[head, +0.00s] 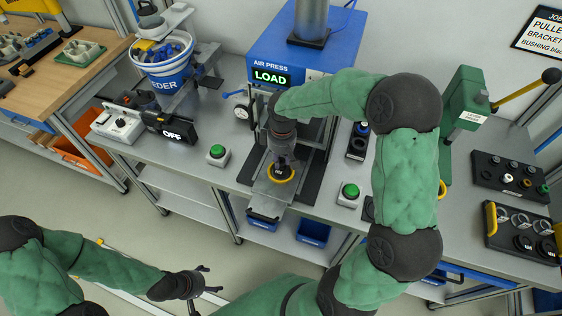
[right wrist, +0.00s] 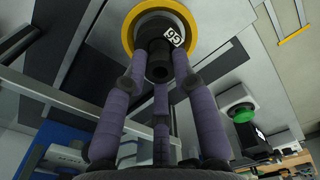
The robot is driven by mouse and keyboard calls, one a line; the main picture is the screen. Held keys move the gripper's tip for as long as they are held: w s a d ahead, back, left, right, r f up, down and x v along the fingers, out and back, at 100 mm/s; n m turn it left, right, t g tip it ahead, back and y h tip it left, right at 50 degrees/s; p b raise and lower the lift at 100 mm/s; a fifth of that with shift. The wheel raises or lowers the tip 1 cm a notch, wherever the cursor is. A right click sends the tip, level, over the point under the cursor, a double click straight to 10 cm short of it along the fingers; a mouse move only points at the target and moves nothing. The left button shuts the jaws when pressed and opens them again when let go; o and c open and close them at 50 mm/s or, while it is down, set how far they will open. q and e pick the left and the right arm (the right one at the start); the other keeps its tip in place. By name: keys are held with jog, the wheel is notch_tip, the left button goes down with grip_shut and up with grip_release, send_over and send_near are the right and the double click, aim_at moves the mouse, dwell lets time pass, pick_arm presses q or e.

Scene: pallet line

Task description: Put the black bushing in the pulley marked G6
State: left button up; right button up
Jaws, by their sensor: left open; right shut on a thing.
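The pulley marked G6 (head: 271,177) has a yellow rim and a dark hub. It lies on the plate at the front of the air press; its G6 label shows in the right wrist view, on the yellow-rimmed pulley (right wrist: 131,36). My right gripper (head: 283,160) points down over the hub. Its purple fingers are shut on the black bushing (right wrist: 159,67), which is right at the hub's middle. I cannot tell whether the bushing is above the hub or partly in it. The fingers hide the bushing in the head view. My left gripper (head: 207,281) is open and empty, low in front of the bench.
The blue air press (head: 262,50) reads LOAD. Green buttons (head: 217,151) stand on the bench either side of the plate. A blue feeder bowl (head: 163,58) stands at left. A green lever press (head: 467,110) and black trays (head: 510,175) with small parts are at right.

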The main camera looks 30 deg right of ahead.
aim_at(282, 161)
jog(key=shift+f, duration=0.65)
jog(key=shift+f, duration=0.1)
jog(key=shift+f, duration=0.15)
jog(key=o, duration=0.8)
jog(key=shift+c, duration=0.2)
notch_tip(282, 161, up, 12)
jog(key=p, duration=0.2)
jog(key=shift+s+r+p, duration=0.15)
jog(key=shift+r+p, duration=0.1)
jog(key=shift+p, duration=0.05)
